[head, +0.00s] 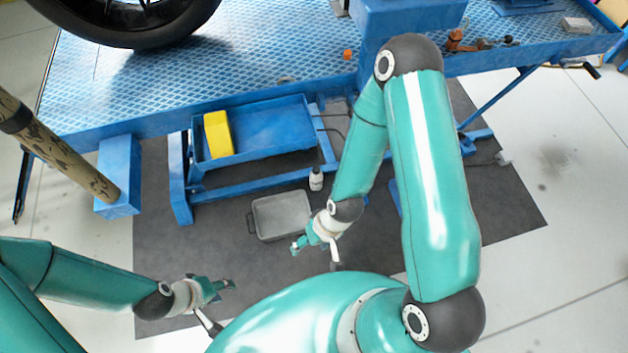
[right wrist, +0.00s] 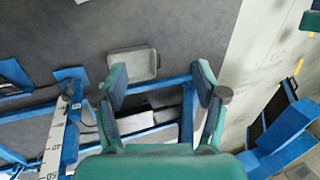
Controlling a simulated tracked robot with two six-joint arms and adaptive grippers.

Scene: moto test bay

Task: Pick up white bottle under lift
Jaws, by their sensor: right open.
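The white bottle (head: 316,179) stands upright on the dark mat in the head view, beside the blue lift frame and just behind the grey tray's right corner. It has a dark band or label. I cannot make it out with certainty in the right wrist view. My right gripper (head: 301,246) is in front of the tray and bottle, apart from the bottle. In the right wrist view my right gripper (right wrist: 162,80) is open with nothing between its fingers. My left gripper (head: 226,286) is lower left, well away from the bottle; its opening is unclear.
The blue lift (head: 270,75) carries a black wheel (head: 125,38). Its shelf (head: 275,130) holds a yellow block (head: 218,135) above the floor behind the bottle. The grey tray (head: 282,234) lies on the mat (head: 170,245). Bare mat lies left of the tray.

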